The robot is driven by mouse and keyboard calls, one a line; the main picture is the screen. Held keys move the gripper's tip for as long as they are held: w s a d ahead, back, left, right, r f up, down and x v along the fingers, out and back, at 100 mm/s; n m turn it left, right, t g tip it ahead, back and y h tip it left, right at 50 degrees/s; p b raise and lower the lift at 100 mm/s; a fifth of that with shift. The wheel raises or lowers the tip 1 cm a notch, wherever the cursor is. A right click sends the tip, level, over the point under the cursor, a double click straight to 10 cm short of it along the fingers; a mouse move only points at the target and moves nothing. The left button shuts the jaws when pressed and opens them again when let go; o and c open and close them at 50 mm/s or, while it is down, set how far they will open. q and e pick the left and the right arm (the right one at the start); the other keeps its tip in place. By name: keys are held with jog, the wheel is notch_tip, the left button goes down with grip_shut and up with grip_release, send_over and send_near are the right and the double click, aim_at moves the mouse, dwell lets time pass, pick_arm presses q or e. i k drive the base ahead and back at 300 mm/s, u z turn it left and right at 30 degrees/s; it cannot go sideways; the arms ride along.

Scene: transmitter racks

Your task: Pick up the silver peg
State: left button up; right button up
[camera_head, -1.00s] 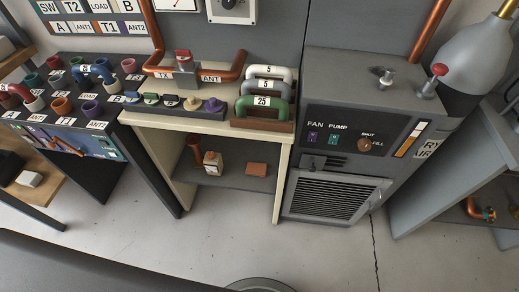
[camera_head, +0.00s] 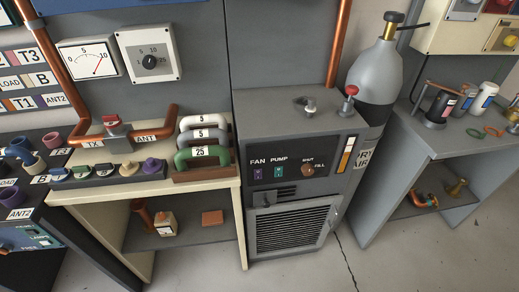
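No thing is plainly a loose silver peg. A small silver fitting (camera_head: 310,108) stands upright on top of the grey fan and pump cabinet (camera_head: 262,205), beside a red-knobbed valve (camera_head: 350,92); I cannot tell whether it is the peg. A row of knobbed pieces in several colours (camera_head: 104,170) sits on the cream bench, and a grey one is among them. Neither of my grippers is in view.
The cream bench (camera_head: 92,195) also bears copper pipe and three handles marked 5, 5 and 25 (camera_head: 205,154). A grey gas cylinder (camera_head: 377,75) stands right of the cabinet. A grey bench (camera_head: 408,140) at the right holds bottles. Floor in front is clear.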

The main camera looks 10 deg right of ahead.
aim_at(310, 109)
jog(key=z, duration=3.3)
jog(key=i, duration=1.8)
jog(key=u, duration=2.7)
